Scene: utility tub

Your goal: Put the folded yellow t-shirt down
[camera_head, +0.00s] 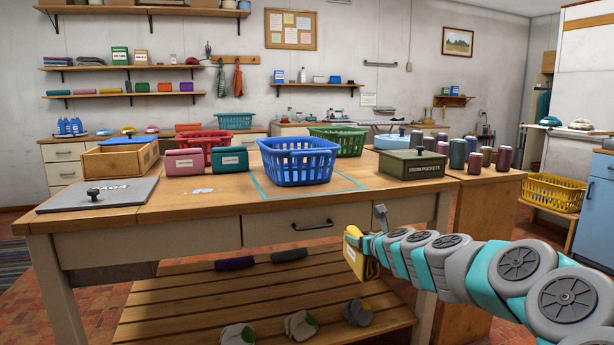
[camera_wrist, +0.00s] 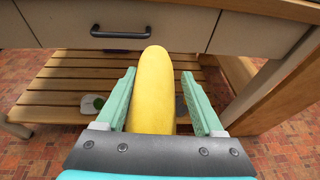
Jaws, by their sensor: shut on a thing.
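The folded yellow t-shirt (camera_head: 354,258) hangs in my gripper (camera_head: 366,238) in front of the wooden table, below the level of its top. A white label shows on the shirt's side. In the wrist view the shirt (camera_wrist: 154,85) stands as a thick yellow fold between the two green fingers of my gripper (camera_wrist: 160,100). The gripper is shut on it. Behind the shirt are the table's drawer front and the slatted lower shelf (camera_wrist: 60,88). The part of the shirt deep between the fingers is partly hidden.
Bare tabletop lies left of the outline. A drawer handle (camera_head: 310,227) sticks out in front.

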